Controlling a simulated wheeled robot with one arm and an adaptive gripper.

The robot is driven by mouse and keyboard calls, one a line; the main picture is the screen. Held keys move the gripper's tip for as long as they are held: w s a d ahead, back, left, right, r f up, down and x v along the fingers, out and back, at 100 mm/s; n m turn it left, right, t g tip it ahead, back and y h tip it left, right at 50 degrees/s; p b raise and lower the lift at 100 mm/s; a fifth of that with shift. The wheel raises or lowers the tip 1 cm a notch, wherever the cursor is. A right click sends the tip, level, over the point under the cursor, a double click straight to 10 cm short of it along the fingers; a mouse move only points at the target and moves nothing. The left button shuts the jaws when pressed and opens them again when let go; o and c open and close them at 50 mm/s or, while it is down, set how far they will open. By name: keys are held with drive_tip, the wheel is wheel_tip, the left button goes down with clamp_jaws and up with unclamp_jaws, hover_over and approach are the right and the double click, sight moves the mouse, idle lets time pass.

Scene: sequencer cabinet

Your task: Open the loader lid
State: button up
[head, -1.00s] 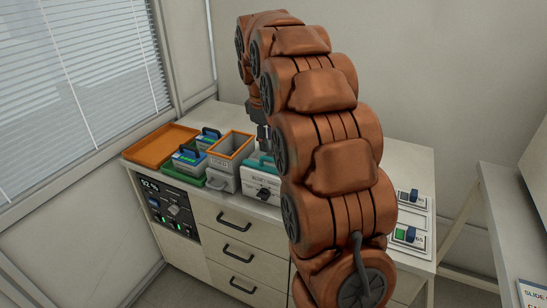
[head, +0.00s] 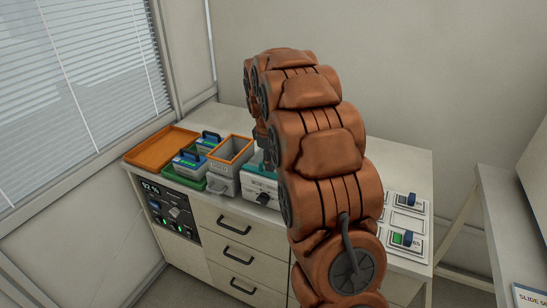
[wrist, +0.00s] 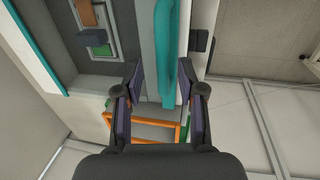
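The loader (head: 259,186) is a pale box with a dark knob and a teal top edge on the counter. My arm hides its right side in the head view. In the wrist view a teal lid part (wrist: 168,45) runs between the two fingers of my gripper (wrist: 163,88). The fingers are apart, one on each side of it. The right finger is very close to the teal edge; I cannot tell whether it touches. A dark grey recessed area with a brown piece (wrist: 86,13) shows left of the teal part. The lid's angle is unclear.
An orange-rimmed bin (head: 233,148) stands left of the loader; its rim also shows in the wrist view (wrist: 147,140). An orange tray (head: 158,146) and blue-handled boxes (head: 187,161) are farther left. Slotted plates (head: 405,240) lie at the counter's right.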

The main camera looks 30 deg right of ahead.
drive_tip(key=shift+s+a, duration=0.1)
drive_tip(key=shift+a, duration=0.1)
drive_tip(key=shift+c, duration=0.3)
clamp_jaws()
